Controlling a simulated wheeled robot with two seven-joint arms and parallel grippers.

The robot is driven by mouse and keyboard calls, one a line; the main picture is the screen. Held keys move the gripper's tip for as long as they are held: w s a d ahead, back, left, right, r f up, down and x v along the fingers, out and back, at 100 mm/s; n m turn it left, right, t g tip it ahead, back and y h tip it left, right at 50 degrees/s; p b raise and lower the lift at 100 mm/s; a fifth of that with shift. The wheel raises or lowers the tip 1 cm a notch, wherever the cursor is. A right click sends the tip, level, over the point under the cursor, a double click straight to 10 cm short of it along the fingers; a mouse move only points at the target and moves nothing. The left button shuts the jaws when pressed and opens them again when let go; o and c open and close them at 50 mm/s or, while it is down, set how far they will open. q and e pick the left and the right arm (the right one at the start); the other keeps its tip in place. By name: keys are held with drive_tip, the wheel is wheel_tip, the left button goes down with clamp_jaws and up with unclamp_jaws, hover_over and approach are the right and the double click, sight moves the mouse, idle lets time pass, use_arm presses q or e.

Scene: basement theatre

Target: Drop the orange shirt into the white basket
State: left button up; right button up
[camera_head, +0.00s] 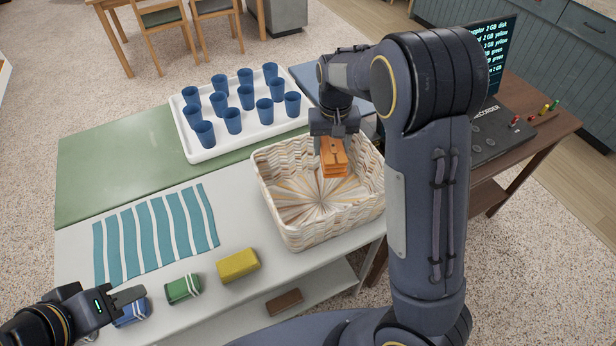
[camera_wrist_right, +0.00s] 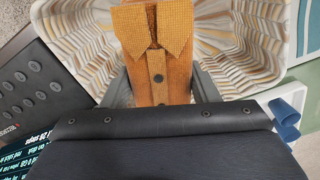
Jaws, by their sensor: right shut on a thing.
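The folded orange shirt (camera_head: 335,158) is held by my right gripper (camera_head: 334,143) over the white woven basket (camera_head: 320,237), at its back right part. In the right wrist view the orange shirt (camera_wrist_right: 157,60), with collar and buttons, sits between the two fingers (camera_wrist_right: 160,85), and the basket wall (camera_wrist_right: 75,45) shows around it. The visible basket floor is empty. My left gripper (camera_head: 112,304) is at the lower left, by the blue folded item; I cannot see clearly how far its fingers are apart.
A white tray (camera_head: 238,144) with several blue cups stands behind the basket. A striped teal cloth (camera_head: 155,232) lies at left. Yellow (camera_head: 238,265), green (camera_head: 183,289) and blue (camera_head: 131,314) folded items lie along the front edge. A dark device (camera_head: 490,130) is at right.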

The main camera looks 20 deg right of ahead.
wheel_tip(320, 180, down, 6)
drive_tip(key=b, duration=0.5)
drive_tip(key=o, duration=1.1)
drive_tip(key=shift+r, duration=0.1)
wheel_tip(320, 180, up, 8)
drive_tip(key=shift+f+b, duration=0.1)
drive_tip(key=shift+b, duration=0.2)
